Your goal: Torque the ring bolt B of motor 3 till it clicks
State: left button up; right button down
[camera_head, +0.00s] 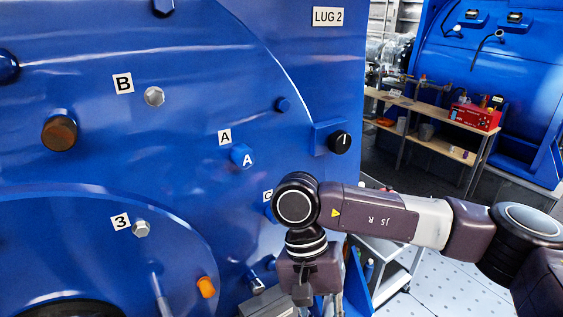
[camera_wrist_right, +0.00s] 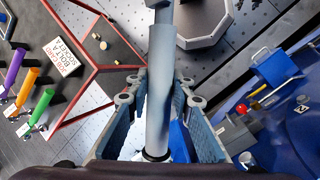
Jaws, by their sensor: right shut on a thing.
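In the head view, a silver round-looking bolt (camera_head: 154,97) sits in the blue motor face beside the label B (camera_head: 123,83). A label 3 (camera_head: 121,222) stands beside a silver hex bolt (camera_head: 141,229) lower on the same face. My right gripper (camera_head: 318,300) points down at the lower middle, to the right of and below bolt B, well apart from it. In the right wrist view my right gripper (camera_wrist_right: 160,98) is shut on a long grey cylindrical tool (camera_wrist_right: 161,60). The tool's ends are not clearly shown. My left gripper is not in view.
A blue bolt A (camera_head: 242,156) and a black knob (camera_head: 339,142) stick out of the motor face. A wooden bench (camera_head: 440,146) with a red box (camera_head: 475,116) stands behind. In the wrist view, a red-edged dark tray (camera_wrist_right: 98,75) lies near several coloured handles (camera_wrist_right: 25,92).

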jog(key=w+a+r+m+g+y+p, duration=0.1)
jog(key=w+a+r+m+y, duration=0.15)
jog(key=a+r+y, duration=0.25)
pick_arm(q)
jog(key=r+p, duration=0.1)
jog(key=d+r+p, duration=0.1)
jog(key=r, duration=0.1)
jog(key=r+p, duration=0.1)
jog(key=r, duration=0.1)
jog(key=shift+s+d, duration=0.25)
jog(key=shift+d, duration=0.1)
pick_arm(e)
jog(key=w+r+m+t+y, duration=0.3)
jog(key=w+r+y, duration=0.1)
jog(key=r, duration=0.6)
jog(key=w+r+m+t+y, duration=0.4)
jog(key=w+r+y, duration=0.1)
jog(key=r, duration=0.6)
jog(key=shift+w+a+t+y, duration=0.2)
jog(key=shift+a+t+y, duration=0.15)
jog(key=shift+y, duration=0.25)
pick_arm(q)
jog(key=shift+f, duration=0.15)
pick_arm(e)
jog(key=shift+f, duration=0.1)
